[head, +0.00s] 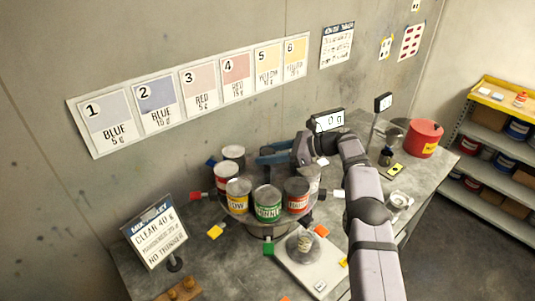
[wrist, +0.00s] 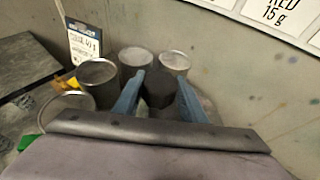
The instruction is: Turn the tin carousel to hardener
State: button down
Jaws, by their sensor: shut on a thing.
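The tin carousel (head: 262,229) stands on the grey bench with a ring of tins. A yellow-labelled tin (head: 238,196) and a green tin whose label seems to read thinner (head: 268,203) face the front. A red-labelled tin (head: 297,195) sits right of the green one; its lettering is too small to read surely. My gripper (head: 268,156) reaches over the back of the carousel. In the wrist view its blue fingers (wrist: 160,85) are shut on a dark upright piece (wrist: 158,90), which I cannot identify surely. Several plain grey tins (wrist: 98,80) stand left of and behind it.
The sign stand (head: 158,232) is front left of the carousel. A scale with a cup (head: 305,243) stands close in front. A red pot (head: 425,138), a dark bottle (head: 386,156) and displays (head: 328,120) are to the right. The wall is close behind.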

jog(key=c, duration=1.1)
grip_release()
jog(key=shift+b+v, duration=1.95)
jog(key=shift+v, duration=1.75)
jog(key=shift+s, duration=0.1)
